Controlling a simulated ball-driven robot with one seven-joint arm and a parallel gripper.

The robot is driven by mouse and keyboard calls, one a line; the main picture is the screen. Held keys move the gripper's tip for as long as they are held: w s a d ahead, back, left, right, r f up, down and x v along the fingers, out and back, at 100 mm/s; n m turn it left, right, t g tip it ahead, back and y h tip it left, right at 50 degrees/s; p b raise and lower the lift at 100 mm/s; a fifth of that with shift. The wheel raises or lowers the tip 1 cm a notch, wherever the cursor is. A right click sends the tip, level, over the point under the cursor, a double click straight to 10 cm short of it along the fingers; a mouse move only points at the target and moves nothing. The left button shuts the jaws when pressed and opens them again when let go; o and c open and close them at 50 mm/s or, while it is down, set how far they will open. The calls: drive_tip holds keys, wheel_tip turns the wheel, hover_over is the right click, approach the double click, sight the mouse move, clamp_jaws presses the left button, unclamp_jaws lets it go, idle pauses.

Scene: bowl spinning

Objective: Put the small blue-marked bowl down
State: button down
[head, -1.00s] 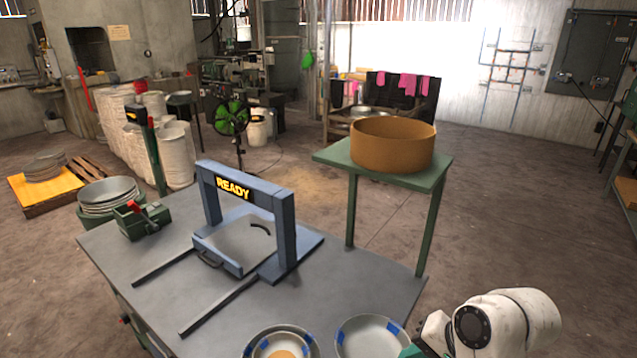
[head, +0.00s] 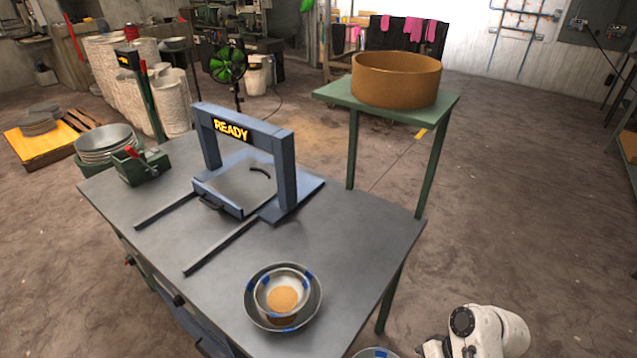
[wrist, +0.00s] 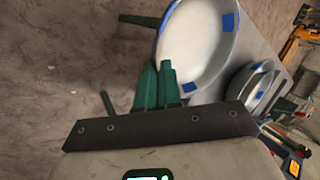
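A pale bowl with blue rim marks (wrist: 192,45) is held by my gripper (wrist: 155,88). The green fingertips are close together at its rim; the exact contact is partly hidden. In the head view only the top edge of this bowl (head: 376,353) shows at the bottom, beyond the table's near right edge, with my white wrist to its right. On the grey table (head: 350,250), a small blue-marked bowl (head: 266,284) with tan contents sits inside a larger bowl with blue marks (head: 252,312). The nested bowls also show in the wrist view (wrist: 240,92).
A blue frame marked READY (head: 285,175) with two rails stands mid-table. The table top right of the nested bowls is clear. A green stand (head: 330,97) bearing a round brown tub (head: 395,82) is behind. A green box (head: 140,168) sits at the far left corner.

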wheel_tip(320, 180, down, 7)
drive_tip(key=b, duration=0.5)
drive_tip(key=shift+b, duration=0.4)
